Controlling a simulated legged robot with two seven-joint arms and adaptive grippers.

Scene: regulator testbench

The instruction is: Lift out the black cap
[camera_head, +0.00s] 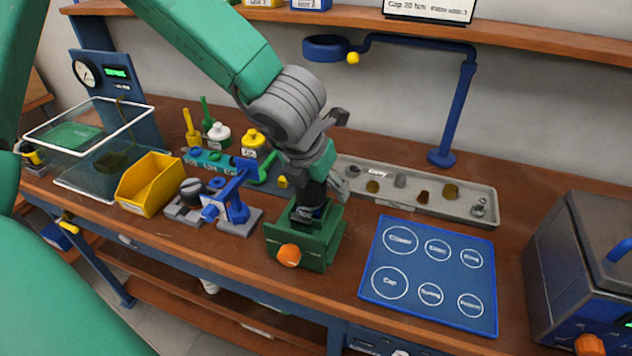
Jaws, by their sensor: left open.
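A black cylindrical part (311,194), which looks like the black cap, stands upright in the green vise (322,250) with an orange knob at the bench's front edge. Where the cap ends and the body below begins cannot be told. My left gripper (335,160) is at the end of the green and grey arm from the upper left. It is open, just above and slightly right of the black part. Its near parts overlap the top of that part, and contact cannot be told. My right gripper is not in view.
A blue mat (429,270) with labelled, empty circles lies right of the vise. A grey tray (470,188) of small parts lies behind it. A blue fixture (236,210) and yellow bin (150,184) stand left. A grey machine (580,245) stands right.

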